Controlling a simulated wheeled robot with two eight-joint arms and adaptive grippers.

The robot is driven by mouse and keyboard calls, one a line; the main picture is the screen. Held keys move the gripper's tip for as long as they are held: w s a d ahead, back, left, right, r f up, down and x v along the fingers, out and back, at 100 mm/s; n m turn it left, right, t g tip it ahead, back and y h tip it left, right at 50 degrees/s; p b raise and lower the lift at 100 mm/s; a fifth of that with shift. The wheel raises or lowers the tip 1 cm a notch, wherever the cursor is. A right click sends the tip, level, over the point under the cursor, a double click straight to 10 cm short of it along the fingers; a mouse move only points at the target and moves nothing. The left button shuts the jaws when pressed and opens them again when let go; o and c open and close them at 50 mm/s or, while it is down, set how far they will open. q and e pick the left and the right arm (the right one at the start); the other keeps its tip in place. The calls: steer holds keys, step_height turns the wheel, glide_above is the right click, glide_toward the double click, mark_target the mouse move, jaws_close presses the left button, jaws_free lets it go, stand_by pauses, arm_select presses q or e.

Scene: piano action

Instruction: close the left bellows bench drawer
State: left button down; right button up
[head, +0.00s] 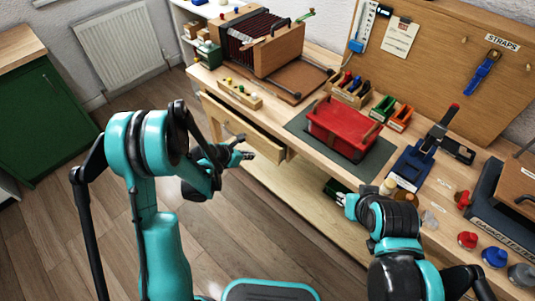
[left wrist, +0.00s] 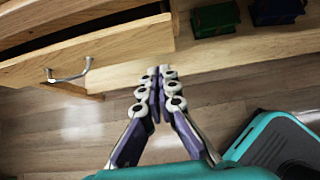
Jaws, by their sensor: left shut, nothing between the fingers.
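The left bench drawer (head: 237,124) is pulled partly out below the bench top in the head view. Its pale wooden front also shows at upper left in the left wrist view (left wrist: 110,48), with a metal bar handle (left wrist: 68,75). My left gripper (head: 250,155) is shut and empty, in front of the drawer near its right end. Its closed fingertips (left wrist: 161,70) point toward the bench, to the right of the handle; I cannot tell whether they touch wood. My right gripper (head: 343,198) is by the bench's front edge, mostly hidden by its wrist.
The bench top (head: 290,108) carries a wooden bellows unit (head: 262,45), a red case (head: 342,130) on a dark mat, and small bins. A green box (left wrist: 215,18) and a dark blue box (left wrist: 278,10) are under the bench. The floor (head: 110,185) at left is clear.

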arm_select(q)
steer(key=shift+w+d+r+b+x, duration=0.15)
steer(key=shift+w+r+b+x, duration=0.45)
steer(key=shift+x, duration=1.5)
steer(key=shift+d+r+b+x, duration=0.15)
steer(key=shift+b+x, duration=0.8)
steer(key=shift+x, duration=1.1)
steer(key=shift+w+d+r+b+x, duration=0.25)
steer(key=shift+b+x, duration=0.55)
steer(key=shift+x, duration=1.3)
steer(key=shift+a, duration=0.1)
steer(key=w+d, duration=0.1)
steer(key=w, duration=0.1)
steer(key=w+d, duration=0.2)
steer(key=shift+r, duration=0.15)
